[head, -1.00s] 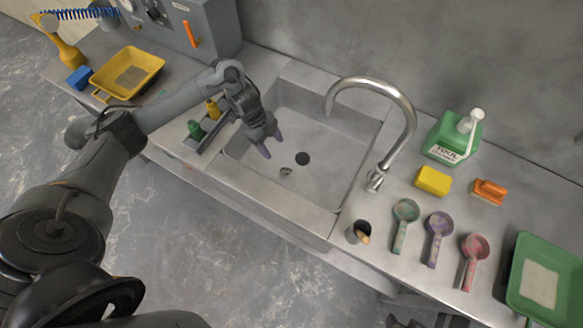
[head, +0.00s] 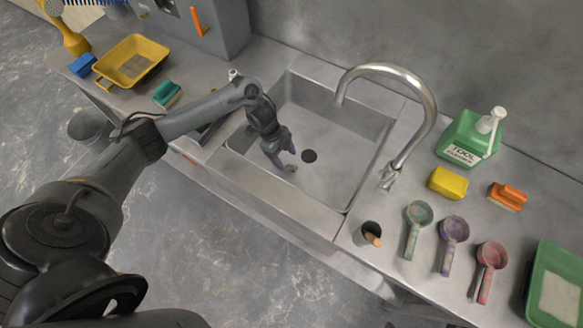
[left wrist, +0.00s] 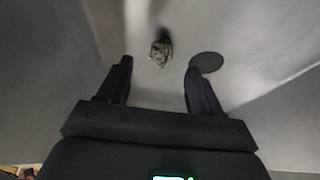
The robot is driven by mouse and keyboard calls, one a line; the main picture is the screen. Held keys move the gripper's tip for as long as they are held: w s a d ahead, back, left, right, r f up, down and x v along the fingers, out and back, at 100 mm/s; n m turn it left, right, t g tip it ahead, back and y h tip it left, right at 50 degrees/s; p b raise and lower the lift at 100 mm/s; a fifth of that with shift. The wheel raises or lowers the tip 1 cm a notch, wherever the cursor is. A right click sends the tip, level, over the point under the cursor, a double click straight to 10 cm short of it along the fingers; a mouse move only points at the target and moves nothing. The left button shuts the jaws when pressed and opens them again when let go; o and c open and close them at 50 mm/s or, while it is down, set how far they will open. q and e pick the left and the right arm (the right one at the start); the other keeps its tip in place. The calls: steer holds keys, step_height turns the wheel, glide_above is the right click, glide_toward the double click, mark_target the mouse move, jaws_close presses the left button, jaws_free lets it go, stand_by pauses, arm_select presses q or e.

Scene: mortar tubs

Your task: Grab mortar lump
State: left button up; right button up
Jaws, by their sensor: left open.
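The mortar lump (left wrist: 160,51) is a small, rough grey-brown piece on the floor of the sink (head: 320,125). In the left wrist view it lies ahead of and between my open fingers, beside the dark drain hole (left wrist: 206,62). In the head view the lump (head: 291,168) is a small speck by the fingertips, partly hidden by them. My left gripper (head: 285,159) reaches down into the sink, open and empty. It also shows in the left wrist view (left wrist: 158,75), with one dark finger on each side. My right gripper does not show.
A tall curved faucet (head: 425,95) stands at the sink's right. A cup (head: 367,234) stands near the front edge. A yellow tub (head: 132,62) is at the left.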

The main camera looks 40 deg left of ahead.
mark_target(291, 166)
arm_select(q)
steer(key=b+x, duration=0.1)
steer(key=x, duration=0.3)
steer(key=shift+w+d+f, duration=0.15)
steer(key=shift+d+f, duration=0.05)
steer(key=c, duration=1.2)
